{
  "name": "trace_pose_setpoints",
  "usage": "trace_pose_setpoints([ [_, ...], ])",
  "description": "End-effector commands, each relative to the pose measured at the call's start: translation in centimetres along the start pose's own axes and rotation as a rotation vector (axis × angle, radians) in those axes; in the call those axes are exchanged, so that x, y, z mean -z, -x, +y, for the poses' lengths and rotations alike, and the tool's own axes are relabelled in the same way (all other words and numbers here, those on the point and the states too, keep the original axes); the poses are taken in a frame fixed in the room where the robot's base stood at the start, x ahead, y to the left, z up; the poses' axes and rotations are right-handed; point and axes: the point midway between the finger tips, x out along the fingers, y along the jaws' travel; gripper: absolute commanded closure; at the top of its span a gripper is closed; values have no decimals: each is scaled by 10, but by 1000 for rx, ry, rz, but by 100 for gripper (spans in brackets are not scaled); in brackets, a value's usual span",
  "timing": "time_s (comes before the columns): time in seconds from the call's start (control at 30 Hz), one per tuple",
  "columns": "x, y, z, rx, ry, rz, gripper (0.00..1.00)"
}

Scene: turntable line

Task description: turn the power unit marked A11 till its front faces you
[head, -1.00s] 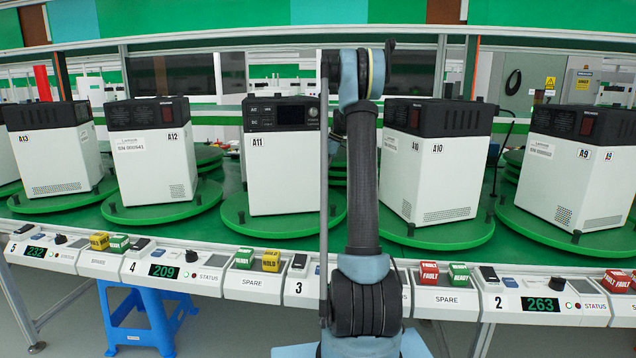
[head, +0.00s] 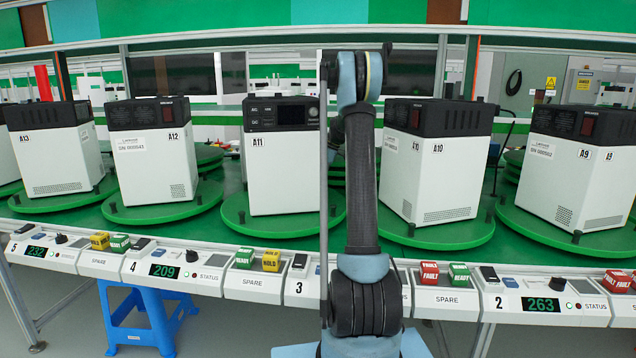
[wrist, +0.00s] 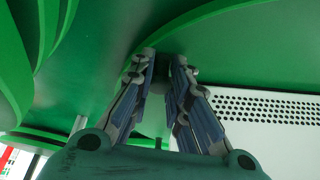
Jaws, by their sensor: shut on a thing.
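The power unit marked A11 (head: 285,180) is a white box with a dark top, upright on a green turntable (head: 236,220). Its dark panel with buttons and a small screen faces nearly towards me, slightly angled. My arm covers the right part of the turntable. My gripper is hidden in the head view. In the wrist view my gripper (wrist: 168,68) has its fingers closed in on a small dark peg (wrist: 181,65) by the green turntable edge. A white perforated wall (wrist: 265,106) of a unit lies to the right.
Units A12 (head: 155,170) and A10 (head: 425,175) stand on turntables on either side, with A13 (head: 50,160) and A9 (head: 570,180) farther out. A control rail (head: 250,287) with buttons and coloured blocks runs along the front. A blue stool (head: 145,320) stands below.

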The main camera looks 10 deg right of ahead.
Motion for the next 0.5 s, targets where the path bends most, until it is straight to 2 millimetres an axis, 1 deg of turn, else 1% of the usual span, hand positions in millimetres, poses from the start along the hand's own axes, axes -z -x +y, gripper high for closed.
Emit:
trace_pose_setpoints([
  [0.17,-14,6,-12,-31,-72,-1,100],
  [0.3,-30,12,-27,-70,-166,-2,100],
  [0.5,-45,19,-45,-114,-271,-2,100],
])
